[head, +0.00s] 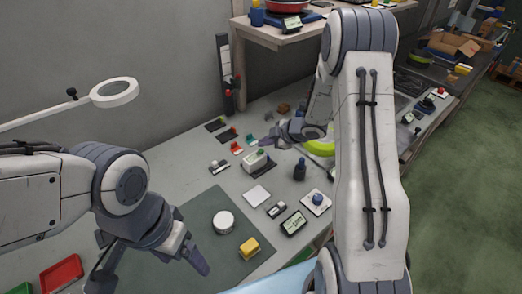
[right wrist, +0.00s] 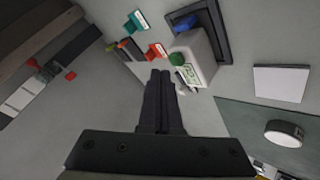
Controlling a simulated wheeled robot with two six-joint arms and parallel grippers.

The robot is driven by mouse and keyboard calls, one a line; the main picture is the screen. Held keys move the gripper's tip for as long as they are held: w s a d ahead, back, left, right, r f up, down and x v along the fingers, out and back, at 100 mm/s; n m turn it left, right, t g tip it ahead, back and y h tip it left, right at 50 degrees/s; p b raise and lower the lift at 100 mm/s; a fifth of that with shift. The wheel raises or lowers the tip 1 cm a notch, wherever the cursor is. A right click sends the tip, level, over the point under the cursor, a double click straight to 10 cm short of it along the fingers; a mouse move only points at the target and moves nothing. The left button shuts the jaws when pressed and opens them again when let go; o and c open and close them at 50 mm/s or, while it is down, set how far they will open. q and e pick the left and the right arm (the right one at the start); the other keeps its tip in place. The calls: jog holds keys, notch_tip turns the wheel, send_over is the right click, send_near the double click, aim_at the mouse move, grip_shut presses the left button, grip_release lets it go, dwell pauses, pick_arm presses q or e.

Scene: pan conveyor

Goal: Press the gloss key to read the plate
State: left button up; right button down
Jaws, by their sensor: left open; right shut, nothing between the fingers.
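The gloss meter (head: 254,163), a pale box, stands on the grey bench and also shows in the right wrist view (right wrist: 200,50). Its green key (right wrist: 177,59) is on top, beside a small lit display (right wrist: 190,74) whose text is too small to read. My right gripper (right wrist: 160,75) is shut and empty, its tips close to the green key; contact cannot be told. In the head view the right gripper (head: 263,142) is just behind the meter. A white square plate (head: 257,195) lies in front of the meter. My left gripper (head: 150,267) is open and empty over the dark mat.
A white round puck (head: 223,221) and a yellow block (head: 249,248) sit on the dark mat (head: 190,215). Red and green clips lie behind the meter.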

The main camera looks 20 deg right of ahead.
jog(key=shift+f, duration=0.1)
dwell(0.3)
jog(key=shift+f, duration=0.35)
jog(key=shift+f+b, duration=0.55)
jog(key=shift+b, duration=0.1)
dwell(0.5)
jog(key=shift+r, duration=0.1)
jog(key=shift+r+p, duration=0.85)
jog(key=shift+p, duration=0.2)
jog(key=shift+r, duration=0.1)
notch_tip(320, 180, up, 5)
jog(key=p, duration=0.5)
